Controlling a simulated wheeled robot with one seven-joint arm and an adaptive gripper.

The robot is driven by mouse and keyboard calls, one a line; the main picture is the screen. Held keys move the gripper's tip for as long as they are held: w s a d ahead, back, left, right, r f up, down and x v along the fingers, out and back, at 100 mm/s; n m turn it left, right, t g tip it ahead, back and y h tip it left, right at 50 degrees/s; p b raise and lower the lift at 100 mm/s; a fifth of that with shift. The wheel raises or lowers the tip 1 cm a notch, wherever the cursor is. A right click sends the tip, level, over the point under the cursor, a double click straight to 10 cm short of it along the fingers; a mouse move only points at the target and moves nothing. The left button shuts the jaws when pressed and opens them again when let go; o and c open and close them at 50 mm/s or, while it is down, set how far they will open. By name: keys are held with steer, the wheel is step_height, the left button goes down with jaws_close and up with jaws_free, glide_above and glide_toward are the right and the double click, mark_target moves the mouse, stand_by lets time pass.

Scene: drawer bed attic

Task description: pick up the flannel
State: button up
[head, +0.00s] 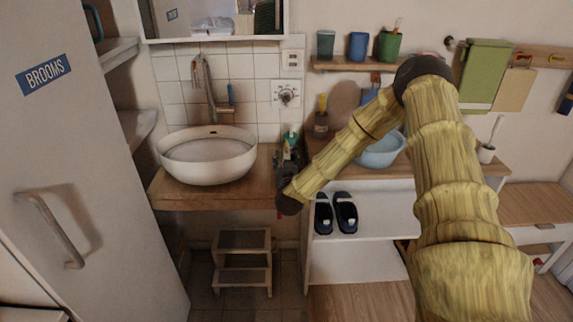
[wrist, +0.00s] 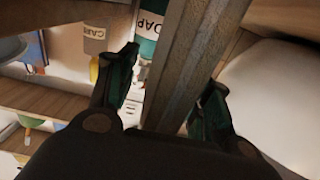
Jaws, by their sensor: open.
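My gripper (head: 287,162) is at the right of the white basin, over the wooden counter, low in front of the tiled wall. In the wrist view my gripper (wrist: 170,85) is open, its two dark green finger pads apart. A long grey-brown strip (wrist: 190,65) runs between the fingers; I cannot tell whether it is the flannel or whether the pads touch it. A green cloth (head: 485,72) and a beige cloth (head: 515,90) hang on the wall at the right, far from my gripper. I cannot tell which cloth is the flannel.
The basin (head: 207,157) stands close left of my gripper. A pale blue bowl (head: 381,151) is behind my arm. Cups line the upper shelf (head: 345,66). Dark slippers (head: 345,212) and a step stool (head: 243,245) are below.

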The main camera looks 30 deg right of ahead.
mark_target(287, 154)
steer(key=shift+w+d, duration=0.1)
steer(key=shift+w, duration=0.05)
jaws_close()
steer(key=shift+r, duration=0.1)
steer(key=shift+r, duration=0.8)
steer(key=shift+r+b, duration=0.35)
steer(key=shift+r, duration=0.55)
steer(key=r+b+v, duration=0.1)
steer(key=b+v, duration=0.1)
steer(key=v, duration=1.4)
steer(key=shift+r, duration=0.15)
